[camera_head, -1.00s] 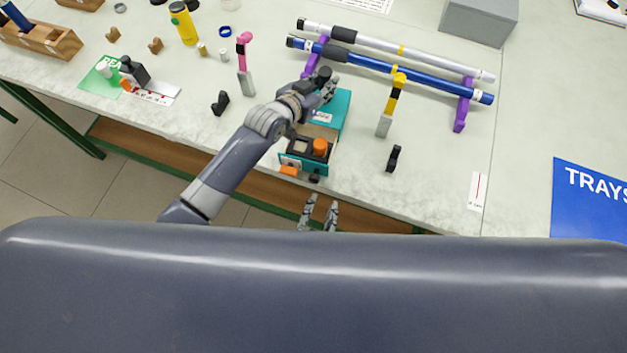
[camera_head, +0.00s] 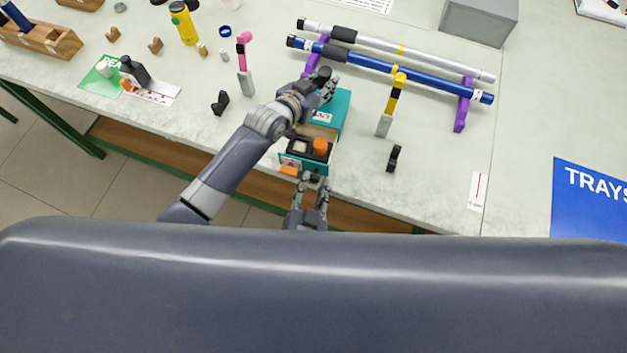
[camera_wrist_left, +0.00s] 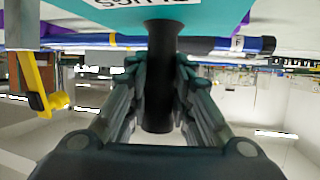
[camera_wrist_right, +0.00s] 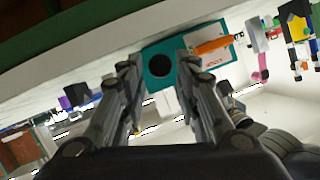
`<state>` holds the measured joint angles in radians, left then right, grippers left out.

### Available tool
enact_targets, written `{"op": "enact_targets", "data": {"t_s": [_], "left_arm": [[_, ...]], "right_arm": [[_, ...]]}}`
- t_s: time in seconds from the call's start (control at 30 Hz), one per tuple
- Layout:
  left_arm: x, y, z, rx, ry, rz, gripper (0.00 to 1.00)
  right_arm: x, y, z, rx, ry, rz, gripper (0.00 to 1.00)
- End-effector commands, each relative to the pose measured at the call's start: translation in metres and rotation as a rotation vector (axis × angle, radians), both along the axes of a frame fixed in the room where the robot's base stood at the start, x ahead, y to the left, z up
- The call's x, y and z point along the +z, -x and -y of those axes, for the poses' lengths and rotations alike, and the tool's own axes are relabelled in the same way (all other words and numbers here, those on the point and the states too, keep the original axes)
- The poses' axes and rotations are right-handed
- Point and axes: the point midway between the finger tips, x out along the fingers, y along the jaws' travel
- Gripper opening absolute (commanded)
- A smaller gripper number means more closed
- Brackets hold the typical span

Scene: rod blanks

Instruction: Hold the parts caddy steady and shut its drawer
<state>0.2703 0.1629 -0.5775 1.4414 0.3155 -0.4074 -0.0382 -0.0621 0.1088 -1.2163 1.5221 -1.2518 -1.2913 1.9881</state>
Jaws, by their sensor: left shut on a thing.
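The teal parts caddy (camera_head: 341,103) stands on the bench, with a label on its top. Its drawer (camera_head: 291,160) is pulled out towards me, holding an orange cylinder (camera_head: 320,146) in a dark tray. My left gripper (camera_head: 328,90) is over the caddy. The left wrist view shows it shut on the caddy's dark post handle (camera_wrist_left: 160,75). My right gripper (camera_head: 315,184) is just in front of the drawer, open. In the right wrist view the teal drawer front (camera_wrist_right: 151,83) and its round dark knob (camera_wrist_right: 159,65) lie between the fingertips; I cannot tell whether they touch it.
Behind the caddy, a blue rod (camera_head: 400,69) and a silver rod (camera_head: 415,55) lie on purple supports (camera_head: 463,105). A yellow-and-black upright piece (camera_head: 391,105) and a small black clip (camera_head: 394,158) stand to the right. A pink-topped piece (camera_head: 245,65) stands to the left.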

Motion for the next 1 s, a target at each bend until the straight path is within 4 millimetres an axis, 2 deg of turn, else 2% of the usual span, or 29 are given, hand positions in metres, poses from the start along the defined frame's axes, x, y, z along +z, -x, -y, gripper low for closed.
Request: {"op": "enact_targets", "data": {"t_s": [0.17,0.47,0.5,0.6,0.63,0.83,1.0], "left_arm": [[0.000,0.000,0.000,0.000,0.000,0.000,0.00],[0.000,0.000,0.000,0.000,0.000,0.000,0.00],[0.000,0.000,0.000,0.000,0.000,0.000,0.00],[0.000,0.000,0.000,0.000,-0.001,-0.001,0.00],[0.000,0.000,0.000,0.000,-0.001,-0.001,0.00],[0.000,0.000,0.000,0.000,-0.001,-0.001,0.00],[0.000,0.000,0.000,0.000,0.000,0.000,0.00]], "right_arm": [[-0.006,-0.015,0.001,0.001,0.001,0.000,0.30],[-0.007,-0.018,0.002,0.001,0.000,-0.002,0.30],[-0.007,-0.018,0.002,0.001,0.000,-0.002,0.28],[-0.007,-0.017,0.002,0.001,0.000,-0.002,0.05],[-0.007,-0.017,0.002,0.001,0.000,-0.002,0.00],[-0.007,-0.021,0.003,-0.001,0.000,-0.001,0.00],[-0.007,-0.049,0.010,-0.005,0.000,0.000,0.00]]}}
